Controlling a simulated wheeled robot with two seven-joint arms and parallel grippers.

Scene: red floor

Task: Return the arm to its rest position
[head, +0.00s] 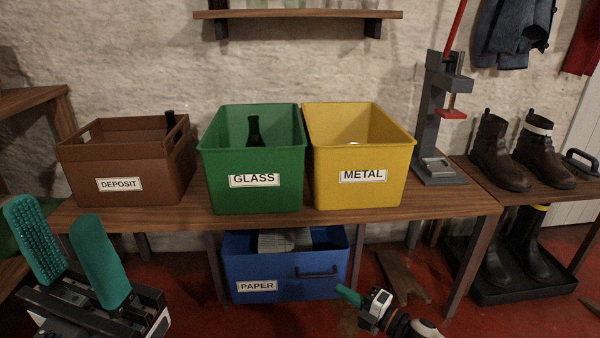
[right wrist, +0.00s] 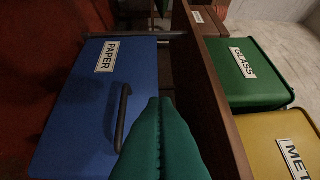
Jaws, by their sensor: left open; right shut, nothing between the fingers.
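My left gripper (head: 72,255) is at the lower left of the head view, its two green fingers apart with nothing between them. It is in front of the table's left end. My right gripper (head: 348,294) is low at the bottom centre of the head view, beside the right front of the blue PAPER bin (head: 270,278). In the right wrist view its green fingers (right wrist: 160,135) are pressed together and empty. They are close to the blue bin's dark handle (right wrist: 122,118); I cannot tell whether they touch it.
The wooden table (head: 440,208) holds a brown DEPOSIT box (head: 120,185), a green GLASS bin (head: 253,195) and a yellow METAL bin (head: 362,190). A dark bottle (head: 254,130) is in the green bin. A grey press (head: 436,120) stands at right. A boot bench (head: 545,195) is further right.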

